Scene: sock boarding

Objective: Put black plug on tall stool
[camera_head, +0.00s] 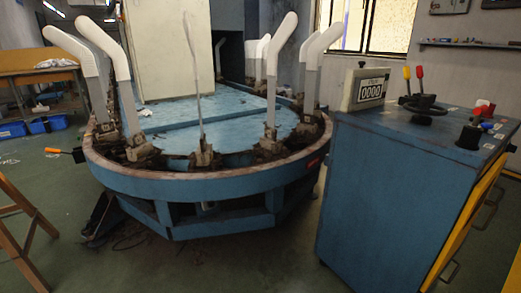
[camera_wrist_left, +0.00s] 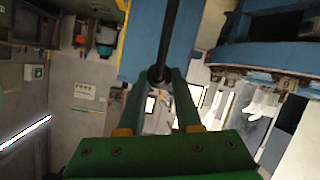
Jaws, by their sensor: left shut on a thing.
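In the left wrist view my left gripper (camera_wrist_left: 160,75) has its two green fingers closed together on a long dark rod-like thing (camera_wrist_left: 172,35). The rod runs up out of the top of the picture. I cannot tell whether it is the black plug. In the head view neither gripper shows. Slanted wooden legs (camera_head: 22,218), possibly of a stool, stand at the left edge; the top is out of view. My right gripper is not in view.
A blue cabinet (camera_head: 385,200) at the right carries a counter box (camera_head: 365,90), a black handwheel (camera_head: 425,107) and a black knob-like thing (camera_head: 473,134). A round blue machine (camera_head: 205,187) with white upright forms fills the middle. Green floor (camera_head: 60,185) is open at the left.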

